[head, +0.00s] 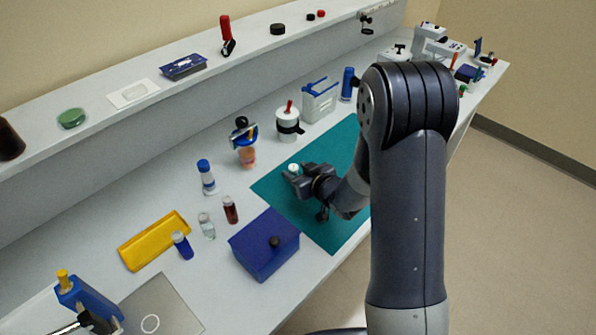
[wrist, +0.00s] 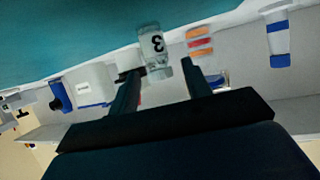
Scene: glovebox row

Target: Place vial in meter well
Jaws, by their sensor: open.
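A clear vial (wrist: 151,42) with a "3" on its label is in the wrist view, between and just beyond my fingertips. In the head view a small pale-capped top (head: 293,168), likely this vial, shows at my gripper (head: 298,182) over the teal mat. My gripper also shows in the wrist view (wrist: 159,70); its two fingers are apart with a gap around the vial's near end. My gripper hides most of the vial in the head view. I cannot tell which thing holds the meter well.
A white pot with a red knob (head: 288,124) and a white-and-blue carrier (head: 319,102) stand behind the teal mat (head: 335,238). A blue box (head: 264,247), a brown vial (head: 230,210), a clear vial (head: 207,226) and a yellow tray (head: 153,240) are to the left. A shelf runs along the back.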

